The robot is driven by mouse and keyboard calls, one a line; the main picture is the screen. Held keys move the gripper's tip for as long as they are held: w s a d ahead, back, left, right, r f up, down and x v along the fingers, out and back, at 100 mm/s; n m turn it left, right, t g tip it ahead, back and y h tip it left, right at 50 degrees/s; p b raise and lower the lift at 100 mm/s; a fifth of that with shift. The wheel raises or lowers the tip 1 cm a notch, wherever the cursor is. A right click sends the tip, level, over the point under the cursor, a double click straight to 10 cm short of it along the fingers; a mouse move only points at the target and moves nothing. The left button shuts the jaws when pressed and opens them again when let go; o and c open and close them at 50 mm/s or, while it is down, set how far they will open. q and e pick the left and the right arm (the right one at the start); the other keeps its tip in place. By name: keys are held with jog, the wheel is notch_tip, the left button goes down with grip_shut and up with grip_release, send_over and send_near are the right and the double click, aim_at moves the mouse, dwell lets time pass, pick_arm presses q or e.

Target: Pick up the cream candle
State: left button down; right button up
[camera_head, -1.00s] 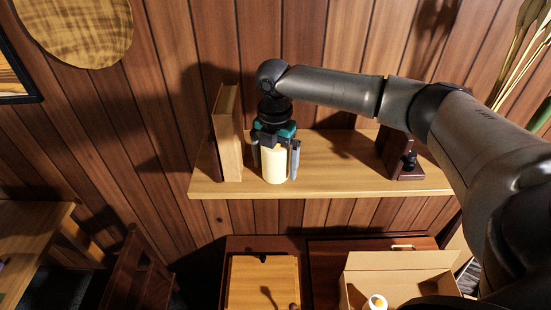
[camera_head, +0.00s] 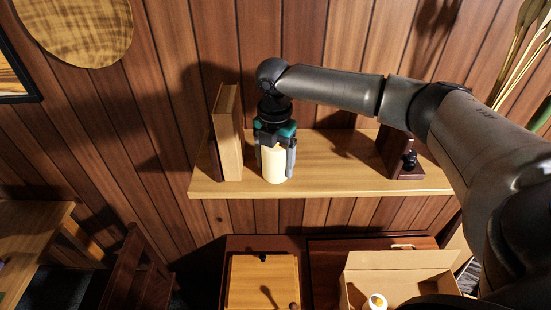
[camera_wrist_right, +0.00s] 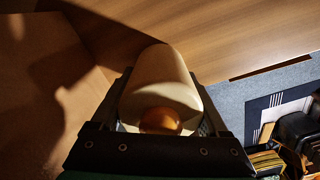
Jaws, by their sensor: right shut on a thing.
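The cream candle (camera_head: 274,167) is a pale upright cylinder on the wooden wall shelf (camera_head: 330,184). My right gripper (camera_head: 276,162) points down over it from above, with a finger on either side, and is shut on the candle. In the right wrist view the candle (camera_wrist_right: 162,85) lies between the fingers, with an orange-brown round spot on its near end. In the head view the gripper hides the candle's top. The candle's base appears to be on the shelf or very close to it. My left gripper is not in view.
Upright books (camera_head: 228,130) stand close to the left of the candle. A dark wooden bookend-like piece (camera_head: 395,155) stands at the shelf's right end. The shelf between is clear. Below are an open cardboard box (camera_head: 400,280) and a wooden board (camera_head: 262,283).

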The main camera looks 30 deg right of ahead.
notch_tip(320, 180, up, 20)
dwell(0.6)
